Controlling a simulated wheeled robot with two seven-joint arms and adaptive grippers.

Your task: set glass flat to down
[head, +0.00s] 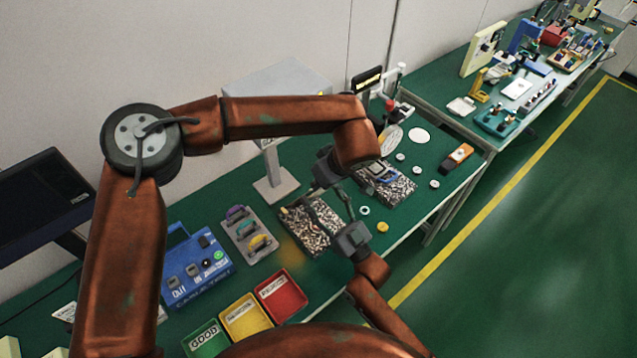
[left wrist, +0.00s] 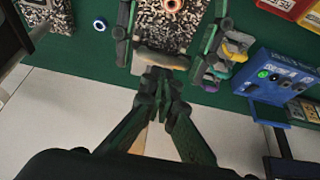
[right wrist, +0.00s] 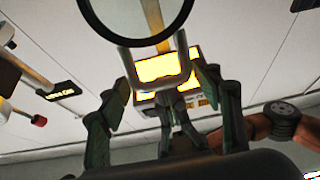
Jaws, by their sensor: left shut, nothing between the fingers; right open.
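I cannot clearly make out the glass flat. A thin dark ring (right wrist: 137,46), cut off by the top edge of the right wrist view, may be its rim. My left gripper (head: 318,190) reaches over the speckled plate (head: 325,242) from the back. In the left wrist view its fingers (left wrist: 157,78) are shut and empty, below a tan curved piece that I cannot identify. My right gripper (head: 343,197) comes from the front, close to the left one. In the right wrist view its fingers (right wrist: 165,95) stand apart; what lies between them is unclear.
A grey lamp box (head: 275,88) stands behind, its glowing panel (right wrist: 160,68) showing in the right wrist view. A blue tester (head: 195,265), a grey tray (head: 248,237) and sorting bins (head: 245,318) lie left. A second speckled plate (head: 398,195) and loose rings (head: 383,227) lie right.

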